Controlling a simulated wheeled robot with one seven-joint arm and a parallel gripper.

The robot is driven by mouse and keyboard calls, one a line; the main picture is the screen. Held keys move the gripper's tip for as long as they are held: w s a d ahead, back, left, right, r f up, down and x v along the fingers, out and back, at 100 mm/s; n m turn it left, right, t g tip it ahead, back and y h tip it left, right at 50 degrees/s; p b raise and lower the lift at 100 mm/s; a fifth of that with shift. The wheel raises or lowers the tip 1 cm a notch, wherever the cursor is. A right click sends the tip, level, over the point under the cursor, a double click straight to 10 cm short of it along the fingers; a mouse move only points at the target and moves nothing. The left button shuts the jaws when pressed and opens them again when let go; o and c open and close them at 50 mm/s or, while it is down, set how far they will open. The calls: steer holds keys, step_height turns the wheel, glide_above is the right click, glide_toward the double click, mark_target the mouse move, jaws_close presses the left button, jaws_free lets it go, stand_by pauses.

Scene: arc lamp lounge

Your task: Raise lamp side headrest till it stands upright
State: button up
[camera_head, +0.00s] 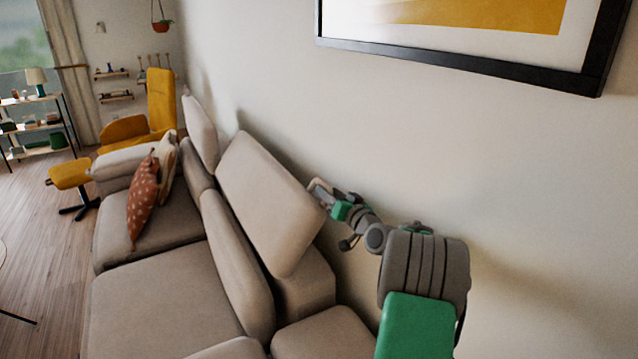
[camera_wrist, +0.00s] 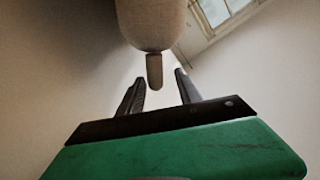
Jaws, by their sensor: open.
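The beige sofa (camera_head: 160,300) has two headrests along the wall. The near headrest (camera_head: 268,195) is a large padded panel rising above its back cushion; it looks tilted, but its exact angle is hard to tell. The far headrest (camera_head: 200,132) looks closer to upright. No arc lamp shows, so I cannot confirm which is lamp side. My gripper (camera_head: 317,190) is open at the near headrest's right edge, on its wall side; contact is unclear. In the wrist view my gripper (camera_wrist: 155,82) points along the wall, with a beige padded end (camera_wrist: 150,25) close above the fingers.
The wall (camera_head: 400,130) runs close behind the sofa, leaving a narrow gap. A black-framed picture (camera_head: 480,62) hangs above. A yellow chair (camera_head: 161,100) and footstool (camera_head: 70,174) stand beyond. Wooden floor (camera_head: 40,230) is open at left.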

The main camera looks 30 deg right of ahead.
mark_target(323, 185)
steer(key=w, duration=0.2)
steer(key=w+d+p, duration=0.1)
steer(key=w, duration=0.2)
steer(key=shift+w+d+p, duration=0.1)
steer(key=shift+w+p, duration=0.05)
steer(key=shift+p, duration=0.15)
jaws_close()
stand_by(1.0)
